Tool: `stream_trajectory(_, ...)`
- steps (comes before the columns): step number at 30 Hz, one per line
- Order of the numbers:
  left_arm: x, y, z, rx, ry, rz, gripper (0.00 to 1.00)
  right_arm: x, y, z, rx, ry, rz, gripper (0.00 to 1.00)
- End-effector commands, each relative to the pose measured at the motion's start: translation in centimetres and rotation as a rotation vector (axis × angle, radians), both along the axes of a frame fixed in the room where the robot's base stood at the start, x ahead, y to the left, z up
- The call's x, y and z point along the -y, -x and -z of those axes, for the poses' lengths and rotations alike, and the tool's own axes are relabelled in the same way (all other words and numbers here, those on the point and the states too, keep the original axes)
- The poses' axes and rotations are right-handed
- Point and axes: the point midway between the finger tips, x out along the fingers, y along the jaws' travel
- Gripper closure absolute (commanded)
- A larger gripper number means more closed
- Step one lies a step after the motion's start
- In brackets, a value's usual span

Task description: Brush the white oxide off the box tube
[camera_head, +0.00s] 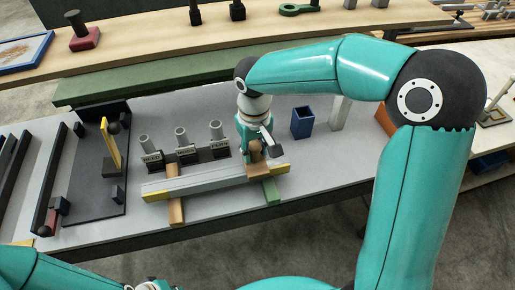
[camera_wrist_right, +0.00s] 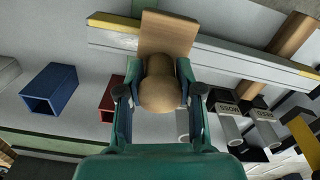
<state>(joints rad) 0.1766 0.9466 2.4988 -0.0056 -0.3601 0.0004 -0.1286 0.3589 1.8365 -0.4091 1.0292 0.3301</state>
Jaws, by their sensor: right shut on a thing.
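Whether bristles touch the tube is hidden.
Several grey cylinders (camera_head: 181,137) stand in dark labelled holders behind the tube. A blue open box (camera_head: 302,123) stands to the right of my gripper. A dark plate with a yellow upright (camera_head: 110,145) is at the left. Bare bench lies right of the tube.

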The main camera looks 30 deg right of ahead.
Motion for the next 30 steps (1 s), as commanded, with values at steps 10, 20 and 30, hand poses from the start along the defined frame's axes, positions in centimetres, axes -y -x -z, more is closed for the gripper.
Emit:
stream_trajectory(10,0.0,0.0,-0.3,0.0,0.0,0.0,1.0,-2.8,-0.6,-0.1,-0.002,-0.001,-0.002,0.92)
stream_trajectory(20,0.0,0.0,0.1,0.0,0.0,0.0,1.0,-2.8,-0.6,0.2,-0.002,-0.001,0.001,0.92)
stream_trajectory(30,0.0,0.0,0.3,0.0,0.0,0.0,1.0,-0.2,0.0,0.2,-0.004,0.001,0.001,0.92)
